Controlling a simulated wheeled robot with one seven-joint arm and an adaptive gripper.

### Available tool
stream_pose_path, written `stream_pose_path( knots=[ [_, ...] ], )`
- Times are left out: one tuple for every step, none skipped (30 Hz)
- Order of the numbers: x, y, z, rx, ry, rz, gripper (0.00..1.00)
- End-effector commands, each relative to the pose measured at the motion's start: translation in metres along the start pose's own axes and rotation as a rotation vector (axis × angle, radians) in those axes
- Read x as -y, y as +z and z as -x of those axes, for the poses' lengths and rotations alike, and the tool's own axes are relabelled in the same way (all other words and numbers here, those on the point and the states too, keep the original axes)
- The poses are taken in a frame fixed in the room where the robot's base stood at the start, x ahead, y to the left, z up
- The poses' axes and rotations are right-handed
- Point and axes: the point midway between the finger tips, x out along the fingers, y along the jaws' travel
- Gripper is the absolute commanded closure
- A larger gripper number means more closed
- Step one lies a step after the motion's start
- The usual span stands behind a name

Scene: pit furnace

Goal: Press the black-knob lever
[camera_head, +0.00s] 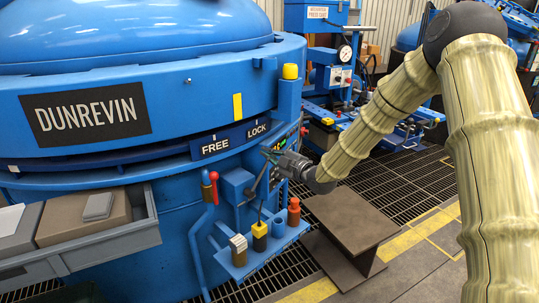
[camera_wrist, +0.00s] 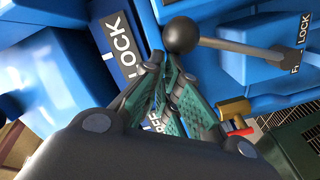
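The black-knob lever shows in the wrist view: a round black knob (camera_wrist: 181,34) on a dark rod (camera_wrist: 235,46) that runs to a blue housing (camera_wrist: 262,55) on the right. In the head view its dark rod (camera_head: 259,179) rises from a small blue box (camera_head: 236,184); I cannot make out the knob there beside my gripper. My gripper (camera_head: 272,153), with green-padded fingers, also shows in the wrist view (camera_wrist: 163,62). The fingertips are together with nothing between them. They are just short of the knob in the picture; I cannot tell whether they touch it.
A FREE/LOCK plate (camera_head: 233,138) is on the blue furnace (camera_head: 170,170). A red-knob lever (camera_head: 211,186) stands left of the blue box. A blue shelf (camera_head: 262,258) below holds several plugs. A grey tray (camera_head: 100,245) juts out left. A brown stand (camera_head: 348,222) is on the floor.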

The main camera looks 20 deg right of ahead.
Motion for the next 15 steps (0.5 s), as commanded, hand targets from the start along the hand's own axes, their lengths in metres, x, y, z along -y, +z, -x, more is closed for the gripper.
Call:
stream_pose_path(
  knots=[
    [-0.003, -0.004, 0.001, 0.002, 0.001, 0.001, 1.0],
    [-0.003, -0.008, 0.001, 0.001, 0.001, 0.001, 1.0],
    [-0.004, -0.014, 0.001, -0.001, 0.0, 0.001, 1.0],
    [-0.005, -0.02, 0.001, -0.003, 0.0, 0.002, 1.0],
    [-0.005, -0.026, 0.001, -0.005, -0.001, 0.003, 1.0],
    [-0.005, -0.034, 0.001, -0.007, -0.002, 0.003, 1.0],
    [-0.005, -0.039, 0.001, -0.008, -0.003, 0.002, 1.0],
    [-0.006, -0.044, 0.001, -0.009, -0.004, 0.002, 1.0],
    [-0.004, -0.039, 0.012, -0.004, -0.003, 0.0, 1.0],
    [-0.004, -0.039, 0.018, -0.006, -0.003, -0.001, 1.0],
    [-0.004, -0.04, 0.023, -0.008, -0.003, 0.0, 1.0],
    [-0.003, -0.041, 0.03, -0.008, -0.005, 0.0, 1.0],
    [-0.003, -0.041, 0.035, -0.009, -0.006, 0.0, 1.0],
    [-0.003, -0.042, 0.04, -0.01, -0.006, 0.0, 1.0],
    [-0.002, -0.042, 0.047, -0.011, -0.006, 0.0, 1.0]
  ],
)
